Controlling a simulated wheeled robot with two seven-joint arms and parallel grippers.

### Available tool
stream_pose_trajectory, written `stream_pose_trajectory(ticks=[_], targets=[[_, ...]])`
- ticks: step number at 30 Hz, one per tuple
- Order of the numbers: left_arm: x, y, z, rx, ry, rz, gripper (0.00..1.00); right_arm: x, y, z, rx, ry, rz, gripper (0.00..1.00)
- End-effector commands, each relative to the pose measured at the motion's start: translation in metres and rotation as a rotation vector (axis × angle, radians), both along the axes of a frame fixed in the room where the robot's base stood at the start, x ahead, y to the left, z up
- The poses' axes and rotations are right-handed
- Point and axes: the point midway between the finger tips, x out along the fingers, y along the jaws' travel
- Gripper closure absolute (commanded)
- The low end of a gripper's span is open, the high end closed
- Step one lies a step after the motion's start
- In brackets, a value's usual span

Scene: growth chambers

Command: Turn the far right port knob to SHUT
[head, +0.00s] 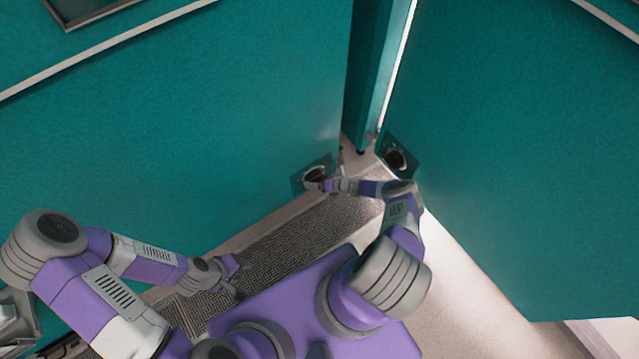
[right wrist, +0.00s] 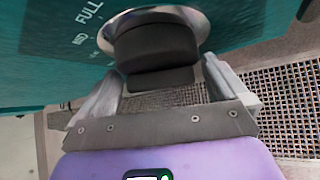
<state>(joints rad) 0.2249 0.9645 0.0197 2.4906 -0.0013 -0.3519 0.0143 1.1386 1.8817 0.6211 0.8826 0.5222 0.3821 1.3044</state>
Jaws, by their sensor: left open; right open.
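A dark round port knob (head: 315,174) sits on a teal plate at the lower right end of the left teal cabinet. My right gripper (head: 326,184) is at this knob. In the right wrist view the black knob (right wrist: 155,45) with its bright metal ring lies ahead of and between the spread fingers of my right gripper (right wrist: 161,75); contact cannot be told. The dial reads FULL and MID at its left; no SHUT mark shows. A second dark knob (head: 396,159) is on the right cabinet's corner. My left gripper (head: 234,278) is open and empty, low over the grating.
The left cabinet (head: 190,120) and right cabinet (head: 510,140) meet near a narrow corner gap with a teal post (head: 368,70). A dark floor grating (head: 300,235) runs along the left cabinet. Pale floor (head: 470,290) is clear at the lower right.

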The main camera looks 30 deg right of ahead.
Motion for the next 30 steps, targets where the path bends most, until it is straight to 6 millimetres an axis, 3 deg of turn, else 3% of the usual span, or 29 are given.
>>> stream_pose_trajectory(ticks=[5,13,22,30], targets=[[0.000,0.000,0.001,0.000,0.000,0.000,0.57,0.000,0.000,0.001,-0.001,0.000,0.001,0.03],[0.000,0.000,0.001,0.000,0.000,0.000,0.57,0.000,0.000,0.001,-0.001,0.000,0.001,0.42],[0.000,0.000,0.009,0.000,0.000,0.000,0.57,-0.001,0.001,0.003,-0.047,-0.003,0.001,0.42],[0.000,0.000,0.029,0.000,0.000,0.000,0.57,-0.001,0.002,0.004,-0.207,-0.015,-0.002,0.42]])
